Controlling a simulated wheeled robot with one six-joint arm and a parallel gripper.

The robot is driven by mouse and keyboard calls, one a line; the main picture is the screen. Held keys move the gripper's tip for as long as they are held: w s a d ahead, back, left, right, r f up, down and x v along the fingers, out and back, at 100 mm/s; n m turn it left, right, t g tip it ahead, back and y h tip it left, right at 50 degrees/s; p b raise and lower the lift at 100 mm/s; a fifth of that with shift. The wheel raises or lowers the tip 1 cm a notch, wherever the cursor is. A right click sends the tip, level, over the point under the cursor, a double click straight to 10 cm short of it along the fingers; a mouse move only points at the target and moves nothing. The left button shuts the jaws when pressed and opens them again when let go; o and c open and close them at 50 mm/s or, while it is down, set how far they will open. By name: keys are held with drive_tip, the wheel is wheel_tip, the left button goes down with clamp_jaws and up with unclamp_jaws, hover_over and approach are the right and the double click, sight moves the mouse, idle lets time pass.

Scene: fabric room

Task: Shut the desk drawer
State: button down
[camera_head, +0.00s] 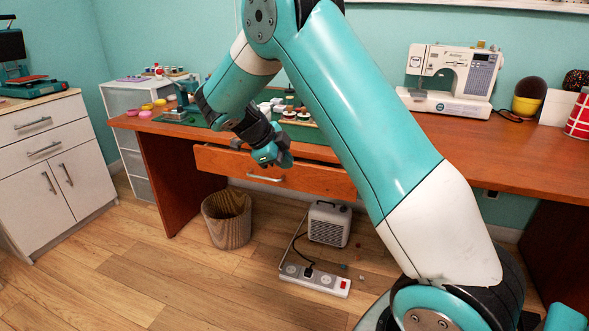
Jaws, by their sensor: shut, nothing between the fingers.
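The desk drawer (318,180) is a wide orange-brown wooden front with a pale bar handle (265,178), under the top of the wooden desk (400,160). It seems to stand out a little from the desk, but how far is hard to tell. My gripper (268,155) is shut and empty. It is in front of the desk edge and overlaps the upper middle of the drawer front, just above the handle. I cannot tell whether it touches the drawer. My gripper and arm hide part of the drawer's top edge.
Spools on a green mat (308,133) and a sewing machine (452,80) stand on the desk. A white cabinet (55,165) is at left. Open floor lies in front.

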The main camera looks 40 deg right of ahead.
drive_tip(key=c, duration=1.8)
unclamp_jaws()
drive_tip(key=shift+w+a+r, duration=0.1)
drive_tip(key=shift+a+r, duration=0.25)
drive_tip(key=shift+r, duration=0.15)
drive_tip(key=shift+c, duration=0.2)
drive_tip(key=o, duration=0.4)
drive_tip(key=shift+a, duration=0.15)
drive_tip(key=shift+c, duration=0.2)
drive_tip(key=shift+o, duration=1.2)
drive_tip(key=shift+w+a+f+n+b, duration=0.15)
drive_tip(key=shift+a+f+n+b, duration=0.1)
drive_tip(key=shift+n+b, duration=0.3)
drive_tip(key=n+t+h+b, duration=0.8)
drive_tip(key=n+b, duration=0.7)
drive_tip(key=n, duration=1.9)
approach(260, 177)
drive_tip(key=shift+t+y, duration=0.3)
drive_tip(key=shift+y, duration=0.4)
drive_tip(key=b+x, duration=0.2)
drive_tip(key=x, duration=0.1)
drive_tip(key=b+x, duration=0.1)
drive_tip(key=x, duration=0.3)
drive_tip(key=b+x, duration=0.2)
drive_tip(key=x, duration=0.1)
drive_tip(key=shift+d+r+b, duration=0.3)
drive_tip(key=shift+d+b, duration=0.05)
